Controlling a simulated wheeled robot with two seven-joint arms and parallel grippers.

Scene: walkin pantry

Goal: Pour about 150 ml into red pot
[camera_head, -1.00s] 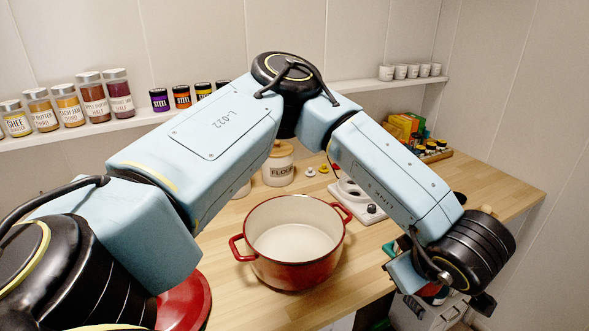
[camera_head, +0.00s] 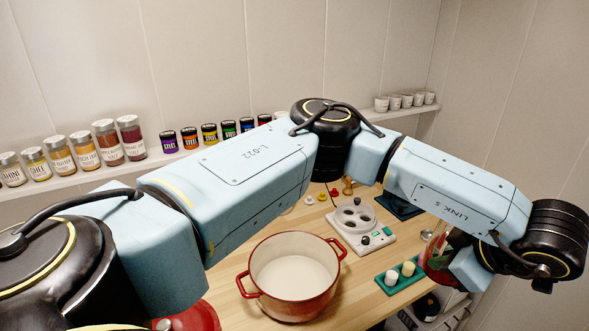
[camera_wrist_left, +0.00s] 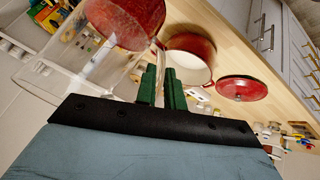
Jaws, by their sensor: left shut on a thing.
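The red pot (camera_head: 322,299) stands open on the wooden counter, its pale inside showing no clear liquid. It also shows in the left wrist view (camera_wrist_left: 203,44). My left gripper (camera_wrist_left: 162,88), with green fingers, is shut on the handle of a clear jug (camera_wrist_left: 85,62) with red contents (camera_wrist_left: 128,22). In the head view the jug (camera_head: 437,262) is to the right of the pot, apart from it and partly hidden by my arm. I cannot tell its exact tilt. No stream shows. My right gripper is out of view.
A red lid (camera_wrist_left: 242,88) lies beside the pot. A white appliance with round wells (camera_head: 355,222) is behind the pot; a green tray (camera_head: 390,287) with pale round pieces is to its right. Jars (camera_head: 107,142) line the wall shelf (camera_head: 75,187).

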